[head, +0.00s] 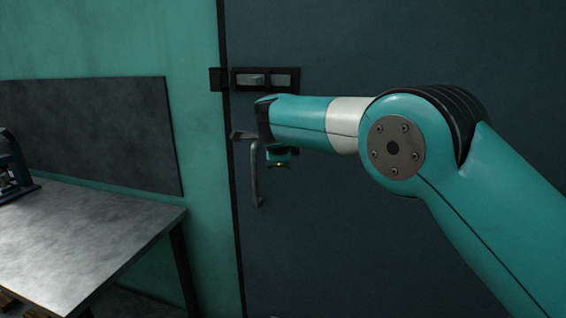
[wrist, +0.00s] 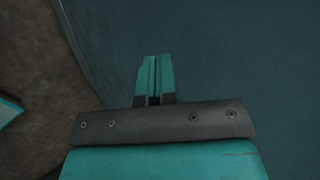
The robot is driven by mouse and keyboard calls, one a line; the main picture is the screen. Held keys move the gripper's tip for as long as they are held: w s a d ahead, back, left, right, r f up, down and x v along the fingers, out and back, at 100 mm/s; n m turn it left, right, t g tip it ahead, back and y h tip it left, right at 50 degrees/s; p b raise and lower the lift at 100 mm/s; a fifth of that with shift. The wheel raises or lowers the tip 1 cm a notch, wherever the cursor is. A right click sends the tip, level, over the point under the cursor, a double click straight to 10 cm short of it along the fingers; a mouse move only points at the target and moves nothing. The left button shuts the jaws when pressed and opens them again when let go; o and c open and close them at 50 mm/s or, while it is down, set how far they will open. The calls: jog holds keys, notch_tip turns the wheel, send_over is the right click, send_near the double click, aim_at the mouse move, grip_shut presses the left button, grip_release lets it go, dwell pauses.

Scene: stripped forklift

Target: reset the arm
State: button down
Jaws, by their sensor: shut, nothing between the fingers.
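My arm reaches in from the right in the head view, bent at a large joint, with its forearm pointing left across a dark blue door (head: 330,240). My gripper (wrist: 154,75) shows in the wrist view with its two teal fingers together and nothing between them. In the head view the fingers cannot be made out clearly; the arm's end is close to the door's handle in the picture, but I cannot tell the gap.
The door has a grey bar handle (head: 256,180) and a dark latch (head: 265,80) above it. A grey metal table (head: 90,235) stands at the left, with a dark device (head: 12,172) on it. A dark panel (head: 95,130) is on the teal wall behind.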

jog(key=s+d+r+n+g+y, duration=0.1)
jog(key=s+d+n, duration=0.3)
jog(key=s, duration=0.2)
jog(key=s+d+r+n+g, duration=0.2)
jog(key=s+d+n, duration=0.15)
jog(key=s, duration=0.35)
jog(key=s+d+r+n+g+y, duration=0.1)
jog(key=s+d+n, duration=0.2)
jog(key=s+n, duration=0.25)
jog(key=s+d+f+n+g, duration=0.1)
jog(key=s+n, duration=0.3)
jog(key=s, duration=0.5)
jog(key=s+d+f+n+g+y, duration=0.1)
jog(key=s+d+f+n+g, duration=0.1)
jog(key=s, duration=0.7)
jog(key=s+d+f+n+g+y, duration=0.1)
jog(key=s+d+f+n+g, duration=0.1)
jog(key=s+n, duration=0.4)
jog(key=s+d, duration=0.1)
jog(key=s, duration=0.2)
jog(key=shift+s+d+f+b, duration=0.2)
jog(key=shift+s+b, duration=0.15)
jog(key=shift+s, duration=0.05)
